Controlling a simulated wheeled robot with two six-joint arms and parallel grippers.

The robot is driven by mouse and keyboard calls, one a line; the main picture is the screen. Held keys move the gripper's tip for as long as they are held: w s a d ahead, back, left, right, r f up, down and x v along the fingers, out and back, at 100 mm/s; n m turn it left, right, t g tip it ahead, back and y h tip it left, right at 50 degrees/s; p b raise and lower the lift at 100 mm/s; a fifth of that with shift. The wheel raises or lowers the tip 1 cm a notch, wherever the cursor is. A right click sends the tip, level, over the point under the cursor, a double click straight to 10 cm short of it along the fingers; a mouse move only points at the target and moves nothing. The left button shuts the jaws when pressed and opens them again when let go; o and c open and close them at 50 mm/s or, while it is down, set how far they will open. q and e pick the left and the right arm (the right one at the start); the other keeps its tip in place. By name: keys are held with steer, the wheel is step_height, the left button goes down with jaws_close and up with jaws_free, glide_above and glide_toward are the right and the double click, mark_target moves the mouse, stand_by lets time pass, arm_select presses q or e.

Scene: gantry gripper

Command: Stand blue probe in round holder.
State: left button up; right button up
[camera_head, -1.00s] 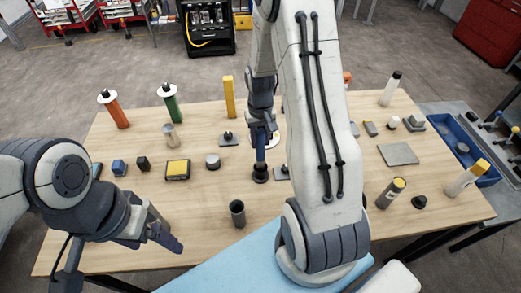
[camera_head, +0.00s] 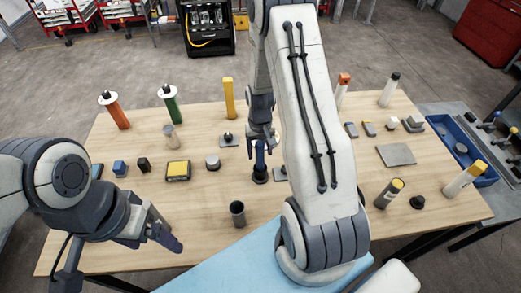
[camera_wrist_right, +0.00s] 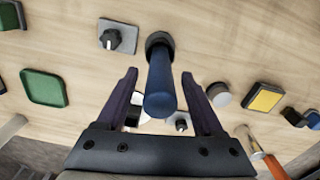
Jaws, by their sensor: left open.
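The blue probe (camera_head: 260,157) stands upright with its lower end in the black round holder (camera_head: 260,178) near the middle of the table. In the right wrist view the probe (camera_wrist_right: 160,90) runs into the dark ring of the holder (camera_wrist_right: 159,39). My right gripper (camera_head: 263,138) is above the probe. In the right wrist view its two fingers (camera_wrist_right: 160,80) are spread, with a gap on each side of the probe's top. My left gripper (camera_head: 163,232) is open and empty over the front left of the table, away from the probe.
A dark open cup (camera_head: 237,213) stands in front of the holder. A grey plate with a knob (camera_head: 229,139) and a grey cylinder (camera_head: 212,162) are to its left. A yellow-topped box (camera_head: 178,171) lies further left. My right arm hides part of the table.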

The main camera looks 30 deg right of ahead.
steer(key=shift+r, duration=0.1)
steer(key=shift+r, duration=0.55)
step_height(320, 180, up, 11)
steer(key=b, duration=0.3)
steer(key=s+a+r+n, duration=0.3)
steer(key=a, duration=0.8)
steer(key=s+a+r+n, duration=0.2)
steer(key=s+a+n, duration=0.1)
steer(key=s+a, duration=0.4)
steer(key=s+a+r+n+y, duration=0.1)
steer(key=s+a+n, duration=0.3)
steer(key=s+a, duration=0.3)
steer(key=s, duration=0.4)
steer(key=shift+s+a+r+n, duration=0.15)
steer(key=shift+a+r+n, duration=0.1)
steer(key=shift+r+n, duration=0.1)
